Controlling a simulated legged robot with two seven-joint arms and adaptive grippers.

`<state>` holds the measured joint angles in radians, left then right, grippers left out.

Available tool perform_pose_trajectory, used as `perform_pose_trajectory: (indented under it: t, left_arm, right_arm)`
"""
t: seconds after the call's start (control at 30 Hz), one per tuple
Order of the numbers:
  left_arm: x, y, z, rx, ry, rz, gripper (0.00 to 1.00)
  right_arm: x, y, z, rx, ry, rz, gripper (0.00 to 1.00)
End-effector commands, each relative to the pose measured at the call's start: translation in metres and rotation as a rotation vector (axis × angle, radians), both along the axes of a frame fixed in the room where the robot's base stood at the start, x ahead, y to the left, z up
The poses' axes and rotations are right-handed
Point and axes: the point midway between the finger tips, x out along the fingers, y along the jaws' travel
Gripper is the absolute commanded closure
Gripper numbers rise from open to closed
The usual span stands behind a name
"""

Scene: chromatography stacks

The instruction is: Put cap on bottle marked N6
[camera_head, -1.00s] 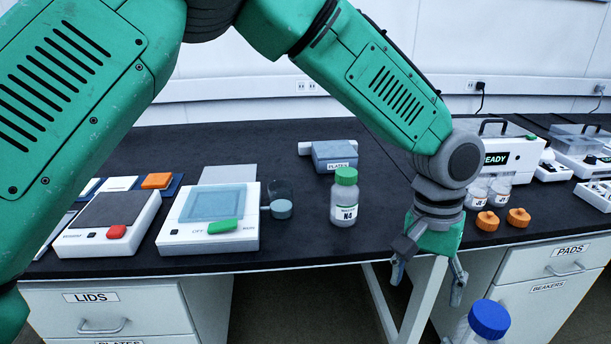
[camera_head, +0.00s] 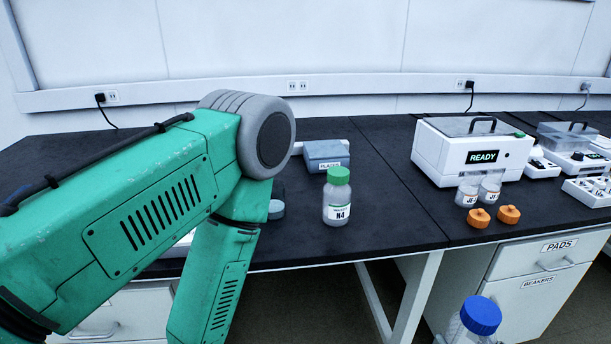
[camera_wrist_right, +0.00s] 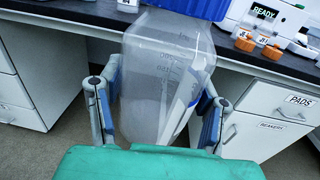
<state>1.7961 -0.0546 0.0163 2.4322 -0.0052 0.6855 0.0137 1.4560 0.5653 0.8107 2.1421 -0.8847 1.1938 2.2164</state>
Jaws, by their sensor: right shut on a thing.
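A large clear bottle (camera_head: 459,330) with a blue cap (camera_head: 482,316) on top shows at the bottom right of the head view, mostly cut off. The same bottle (camera_wrist_right: 165,75) fills the middle of the right wrist view, with the blue cap (camera_wrist_right: 190,8) cut by the top edge. I cannot see an N6 marking on it, nor tell how tightly the cap sits. My right gripper (camera_wrist_right: 160,88) has its two fingers against the bottle's sides and is shut on it, in front of the bench. My left arm crosses the head view's left side; its gripper is out of sight.
A green-capped bottle marked N4 (camera_head: 337,198) stands on the black bench (camera_head: 395,232). Two orange caps (camera_head: 493,216) lie by small jars (camera_head: 479,189) near the READY machine (camera_head: 470,150). Drawers marked PADS (camera_head: 545,262) are below.

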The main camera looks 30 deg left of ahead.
Motion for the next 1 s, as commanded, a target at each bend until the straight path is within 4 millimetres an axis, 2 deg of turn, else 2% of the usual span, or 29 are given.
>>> perform_pose_trajectory:
  t: [0.1,0.37,0.47,0.57,0.8,0.9,1.0]
  left_arm:
    - [-0.006,0.007,0.001,0.016,-0.006,-0.005,0.33]
    - [-0.005,0.007,0.001,0.016,-0.008,-0.005,0.33]
    - [-0.005,0.007,0.001,0.016,-0.008,-0.004,0.33]
    - [-0.005,0.007,0.001,0.015,-0.008,-0.004,0.33]
    - [-0.002,0.006,0.0,0.015,-0.006,-0.004,0.33]
    - [-0.003,0.006,0.0,0.015,-0.006,-0.004,0.33]
    - [-0.003,0.006,0.0,0.015,-0.006,-0.004,0.33]
  right_arm:
    - [0.0,0.0,0.001,0.001,-0.001,0.0,1.0]
    - [0.001,0.0,0.001,0.002,-0.002,-0.001,1.0]
    - [0.003,-0.007,0.003,0.008,-0.002,-0.033,1.0]
    - [0.012,-0.031,0.008,0.023,-0.004,-0.141,1.0]
    - [0.025,-0.125,0.02,0.026,-0.005,-0.531,1.0]
    - [0.024,-0.152,0.021,0.01,-0.003,-0.64,1.0]
    - [0.022,-0.165,0.022,0.003,-0.001,-0.694,1.0]
